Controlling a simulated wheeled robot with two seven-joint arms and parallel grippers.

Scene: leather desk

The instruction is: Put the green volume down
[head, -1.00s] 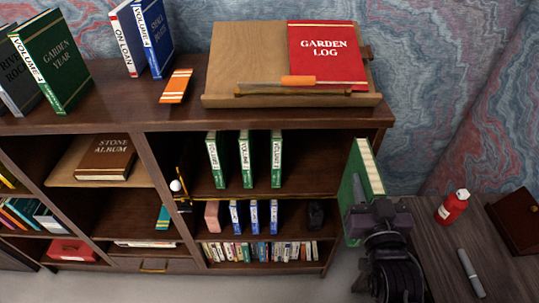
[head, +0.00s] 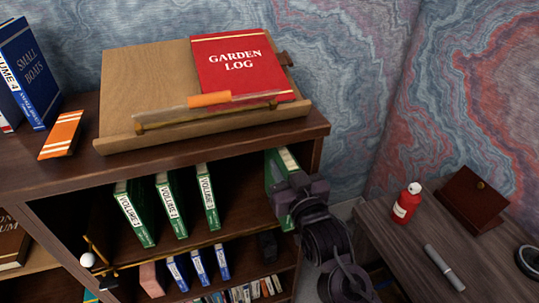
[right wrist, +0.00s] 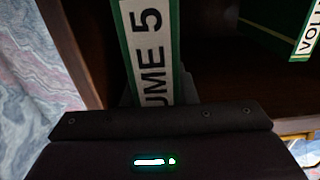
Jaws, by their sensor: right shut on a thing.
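The green volume (head: 274,176), a green book with pale page edges, is upright in my right gripper (head: 288,188). It is at the right end of the upper shelf opening, just inside the bookcase's right side. In the right wrist view its white spine (right wrist: 148,45) reads "UME 5", the rest hidden by my gripper. My right gripper is shut on it. I cannot tell whether its bottom touches the shelf. Several similar green volumes (head: 170,205) stand to its left, with a gap between. My left gripper is not in view.
Above is the bookcase top (head: 80,160) with a wooden stand (head: 150,75) bearing a red Garden Log (head: 240,70). Blue books (head: 198,268) stand on the shelf below.

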